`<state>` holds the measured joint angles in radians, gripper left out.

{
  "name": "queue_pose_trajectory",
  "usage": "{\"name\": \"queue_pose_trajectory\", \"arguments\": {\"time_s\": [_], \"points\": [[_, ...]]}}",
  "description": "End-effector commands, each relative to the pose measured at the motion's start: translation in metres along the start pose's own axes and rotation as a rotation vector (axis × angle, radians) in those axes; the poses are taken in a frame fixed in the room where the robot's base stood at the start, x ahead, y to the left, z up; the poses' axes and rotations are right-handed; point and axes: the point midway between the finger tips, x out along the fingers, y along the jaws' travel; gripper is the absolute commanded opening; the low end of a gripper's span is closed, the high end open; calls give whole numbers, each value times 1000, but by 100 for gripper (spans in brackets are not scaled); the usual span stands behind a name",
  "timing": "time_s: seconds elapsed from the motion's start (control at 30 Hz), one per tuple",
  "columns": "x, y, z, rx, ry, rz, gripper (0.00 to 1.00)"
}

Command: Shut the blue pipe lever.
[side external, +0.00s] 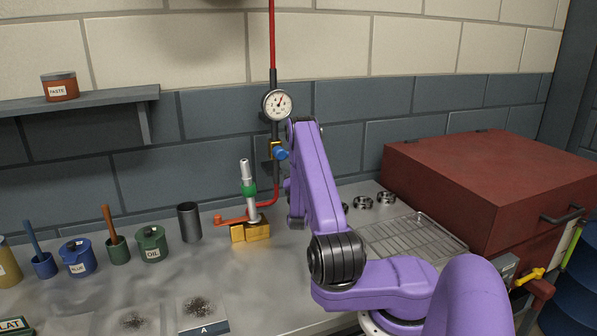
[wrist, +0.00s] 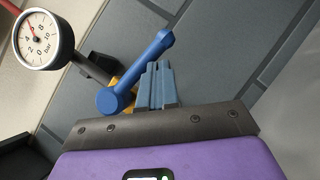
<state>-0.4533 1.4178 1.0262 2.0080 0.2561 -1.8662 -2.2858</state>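The blue pipe lever (wrist: 140,72) fills the middle of the wrist view. Its round hub is at lower left and its handle slants up to the right. It sits on a yellow valve body (wrist: 130,78) on the dark pipe. In the side view the blue lever (side external: 281,154) shows end-on beside the yellow valve (side external: 275,145), below the gauge. My gripper (wrist: 159,66) has its blue-grey fingers together, just right of the lever handle, with nothing seen between them. Whether they touch the handle is unclear. In the side view my arm hides the fingers.
A round pressure gauge (side external: 277,105) sits on the pipe above the valve. A red pipe (side external: 272,40) runs up the wall. Below stands a yellow block (side external: 250,232) with a green-collared post (side external: 248,190). A red chest (side external: 490,185) and wire rack (side external: 412,238) are at right.

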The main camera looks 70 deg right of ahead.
Motion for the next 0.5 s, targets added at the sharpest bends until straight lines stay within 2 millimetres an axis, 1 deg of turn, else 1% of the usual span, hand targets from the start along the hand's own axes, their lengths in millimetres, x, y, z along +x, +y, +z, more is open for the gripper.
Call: {"name": "queue_pose_trajectory", "arguments": {"time_s": [0.1, 0.5], "points": [[3, 1, 4, 0, -3, 0, 0], [5, 2, 8, 0, -3, 0, 0]]}}
